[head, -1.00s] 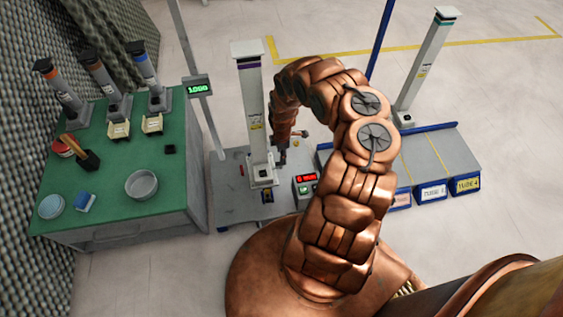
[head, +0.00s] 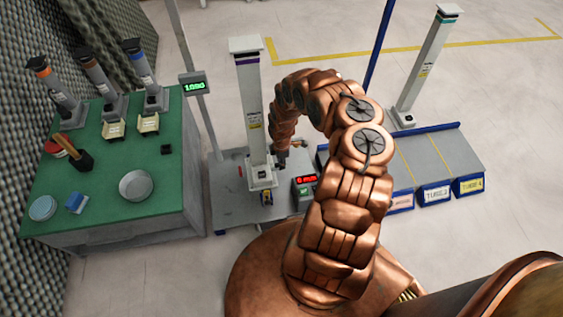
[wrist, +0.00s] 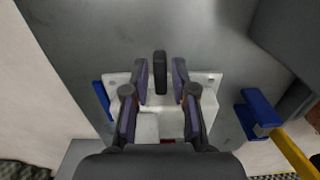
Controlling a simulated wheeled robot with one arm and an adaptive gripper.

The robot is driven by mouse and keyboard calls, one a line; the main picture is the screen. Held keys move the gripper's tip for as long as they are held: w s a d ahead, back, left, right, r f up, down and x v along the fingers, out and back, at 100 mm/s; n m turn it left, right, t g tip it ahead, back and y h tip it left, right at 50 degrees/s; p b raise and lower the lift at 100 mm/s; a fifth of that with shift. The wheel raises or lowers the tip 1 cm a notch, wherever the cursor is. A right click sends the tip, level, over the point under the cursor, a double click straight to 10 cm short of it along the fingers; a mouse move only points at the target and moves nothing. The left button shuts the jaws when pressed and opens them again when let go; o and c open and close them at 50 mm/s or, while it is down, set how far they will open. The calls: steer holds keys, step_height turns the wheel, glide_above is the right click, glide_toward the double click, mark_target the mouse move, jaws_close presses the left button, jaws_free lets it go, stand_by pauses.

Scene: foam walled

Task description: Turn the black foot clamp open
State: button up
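In the wrist view a short black upright bar, which looks like the black foot clamp (wrist: 160,72), stands over a white foot plate (wrist: 149,128). My gripper (wrist: 161,64) is open, with one purple-grey finger on each side of the black bar. A gap shows between the bar and each finger, so I see no contact. In the head view my gripper (head: 281,157) is low at the right side of the tall white column (head: 249,110). The clamp cannot be made out there; my arm and the column base crowd that spot.
A green table (head: 112,190) with several tubes and dishes is at left. A grey platform (head: 450,153) with a second white column is at right. In the wrist view a blue block (wrist: 259,110) lies right of my gripper.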

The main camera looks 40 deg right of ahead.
jaws_close()
steer(key=shift+m, duration=0.3)
steer(key=m+p, duration=0.1)
steer(key=m, duration=0.1)
steer(key=shift+s+a+r+m+p, duration=0.1)
steer(key=shift+a+m+p, duration=0.05)
steer(key=shift+m+p, duration=0.25)
steer(key=m, duration=0.4)
steer(key=shift+m+p, duration=0.3)
steer(key=shift+p, duration=0.05)
steer(key=m, duration=0.5)
steer(key=shift+a, duration=0.1)
steer(key=shift+m+p, duration=0.9)
steer(key=shift+m, duration=1.5)
